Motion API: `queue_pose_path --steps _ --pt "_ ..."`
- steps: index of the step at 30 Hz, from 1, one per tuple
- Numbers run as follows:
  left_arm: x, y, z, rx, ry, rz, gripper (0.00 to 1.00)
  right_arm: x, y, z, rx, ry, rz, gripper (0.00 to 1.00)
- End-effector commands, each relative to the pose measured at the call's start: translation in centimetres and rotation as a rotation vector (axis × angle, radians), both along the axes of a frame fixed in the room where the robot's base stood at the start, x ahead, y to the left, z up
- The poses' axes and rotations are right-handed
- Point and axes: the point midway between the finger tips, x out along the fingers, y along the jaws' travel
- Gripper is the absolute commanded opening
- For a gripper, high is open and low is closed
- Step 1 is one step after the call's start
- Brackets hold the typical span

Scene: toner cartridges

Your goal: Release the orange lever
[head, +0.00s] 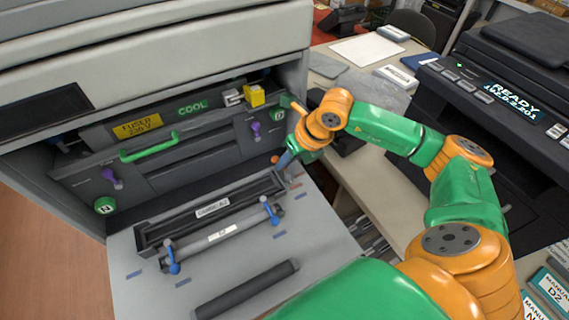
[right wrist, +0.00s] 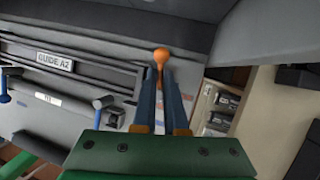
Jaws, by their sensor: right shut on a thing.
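The orange lever (head: 274,159) has a small round orange knob at the right end of the open printer bay. In the right wrist view the lever (right wrist: 161,54) shows its knob just beyond my fingertips, with its narrow stem running down between them. My right gripper (head: 286,159) reaches in from the right; its blue fingers also show in the right wrist view (right wrist: 161,88), shut on the lever's stem. The lower stem is hidden by the fingers. My left gripper is not in view.
A dark tray labelled "GUIDE A2" (head: 212,211), a grey roller with blue levers (head: 222,236) and a dark roller (head: 246,290) lie on the open grey door. The fuser unit (head: 138,128) with a green handle (head: 150,147) sits behind. A black printer (head: 500,90) stands right.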

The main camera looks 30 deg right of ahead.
Motion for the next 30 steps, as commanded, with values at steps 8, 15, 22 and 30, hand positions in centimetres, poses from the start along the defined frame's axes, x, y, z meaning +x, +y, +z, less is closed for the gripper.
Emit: queue_pose_path --steps 8,15,22,30 --pt "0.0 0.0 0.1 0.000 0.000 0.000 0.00 0.0 0.0 0.0 0.000 0.001 0.000 0.23" --pt "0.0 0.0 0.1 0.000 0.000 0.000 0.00 0.0 0.0 0.0 0.000 0.001 0.001 0.40" --pt "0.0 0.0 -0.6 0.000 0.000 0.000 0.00 -0.5 -0.4 1.4 -0.001 -0.004 0.001 0.40" --pt "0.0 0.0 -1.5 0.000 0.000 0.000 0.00 -2.3 -1.5 5.9 0.000 -0.001 0.001 0.40"
